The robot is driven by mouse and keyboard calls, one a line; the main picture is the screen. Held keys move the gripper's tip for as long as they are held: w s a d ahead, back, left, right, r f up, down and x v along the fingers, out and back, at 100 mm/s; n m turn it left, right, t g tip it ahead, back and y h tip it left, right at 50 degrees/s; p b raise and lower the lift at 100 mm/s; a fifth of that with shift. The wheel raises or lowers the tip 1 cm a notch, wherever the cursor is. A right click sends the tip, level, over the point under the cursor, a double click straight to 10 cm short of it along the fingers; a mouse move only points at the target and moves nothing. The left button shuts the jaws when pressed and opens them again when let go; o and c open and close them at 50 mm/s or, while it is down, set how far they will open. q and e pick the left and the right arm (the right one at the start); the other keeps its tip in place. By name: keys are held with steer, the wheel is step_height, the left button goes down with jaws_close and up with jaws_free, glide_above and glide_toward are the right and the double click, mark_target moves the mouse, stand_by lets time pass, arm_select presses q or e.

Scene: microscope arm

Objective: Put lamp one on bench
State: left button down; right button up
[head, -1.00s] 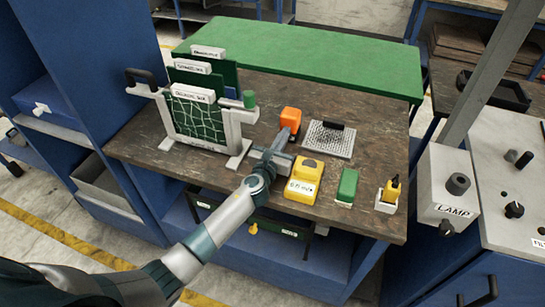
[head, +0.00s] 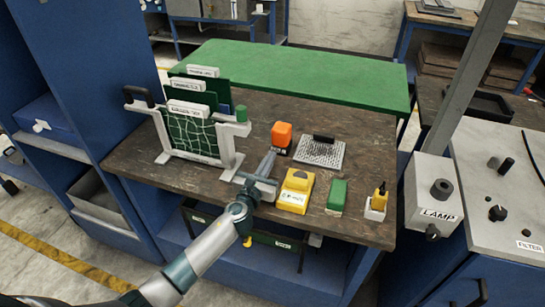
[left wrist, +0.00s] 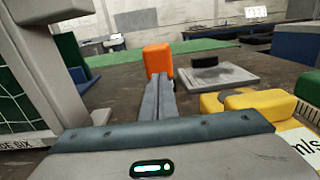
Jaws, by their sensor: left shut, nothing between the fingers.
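No object reads clearly as "lamp one". An orange block (head: 281,134) with a dark labelled base stands upright on the dark wooden bench (head: 140,160). It also shows in the left wrist view (left wrist: 158,58), straight beyond my fingertips. My left gripper (head: 267,160) is shut and empty, low over the bench, pointing at the orange block. In the head view a small gap separates them. My right gripper is not in view.
A white rack (head: 228,150) with green panels stands left of my gripper. A yellow meter (head: 295,191), a green block (head: 337,195) and a yellow-topped piece (head: 377,203) line the front right. A grey perforated plate (head: 320,152) lies behind. A green bench (head: 300,75) is clear.

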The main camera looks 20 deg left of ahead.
arm_select(q)
steer(key=shift+s+f, duration=0.15)
steer(key=shift+s, duration=0.35)
steer(key=s, duration=0.4)
steer(key=s+b, duration=0.1)
steer(key=s, duration=0.2)
steer(key=shift+a, duration=0.3)
